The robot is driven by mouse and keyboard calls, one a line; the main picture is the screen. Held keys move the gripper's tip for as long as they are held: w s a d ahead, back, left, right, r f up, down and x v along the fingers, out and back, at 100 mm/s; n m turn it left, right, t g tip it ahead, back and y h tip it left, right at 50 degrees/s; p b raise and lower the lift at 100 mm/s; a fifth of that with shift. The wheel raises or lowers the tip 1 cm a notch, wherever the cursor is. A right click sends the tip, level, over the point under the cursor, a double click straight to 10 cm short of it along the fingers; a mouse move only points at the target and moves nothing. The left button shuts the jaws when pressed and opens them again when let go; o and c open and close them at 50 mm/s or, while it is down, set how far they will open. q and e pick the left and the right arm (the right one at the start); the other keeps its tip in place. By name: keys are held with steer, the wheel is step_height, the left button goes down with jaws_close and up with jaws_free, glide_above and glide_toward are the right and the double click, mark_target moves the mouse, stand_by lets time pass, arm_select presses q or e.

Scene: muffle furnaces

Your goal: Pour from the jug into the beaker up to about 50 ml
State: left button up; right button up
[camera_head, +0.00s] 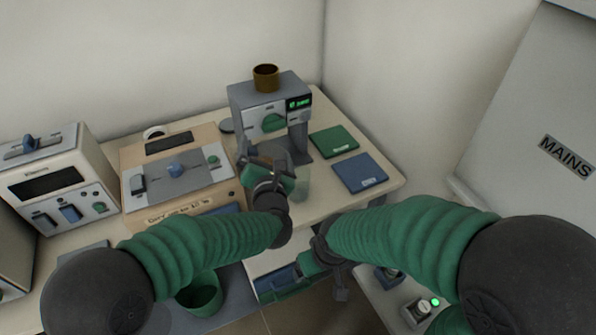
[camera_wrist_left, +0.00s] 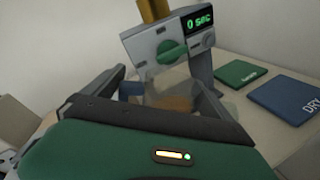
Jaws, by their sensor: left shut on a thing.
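My left gripper (camera_head: 266,170) is in front of the grey machine and shut on a clear vessel, which I take to be the jug (camera_wrist_left: 172,100). The jug shows between the fingers in the left wrist view, with something brownish low in it or seen through it. A clear, faintly green glass, likely the beaker (camera_head: 303,182), stands on the bench just right of my left gripper. Its marks and liquid level are too small to read. My right gripper (camera_head: 318,280) is low, by the bench's front edge; its jaws are unclear.
The grey machine (camera_head: 245,97) has a brown cup (camera_head: 265,77) on top and a display reading "0 sec" in the wrist view. A green mat (camera_head: 334,141) and a blue mat (camera_head: 361,172) lie right. Boxed devices (camera_head: 60,180) fill the left. A green bin (camera_head: 201,296) is below.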

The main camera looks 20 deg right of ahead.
stand_by(0.4)
arm_select(q)
steer(key=shift+d+m, duration=0.1)
steer(key=shift+m, duration=0.2)
steer(key=shift+d+r+p, duration=0.1)
steer(key=shift+r+p, duration=0.05)
steer(key=shift+p, duration=0.4)
steer(key=shift+d+m+p, duration=0.2)
steer(key=shift+m+p, duration=0.2)
steer(key=shift+m, duration=0.2)
steer(key=shift+f+y, duration=0.25)
steer(key=shift+y, duration=0.05)
steer(key=shift+d+m, duration=0.15)
steer(key=shift+m, duration=0.15)
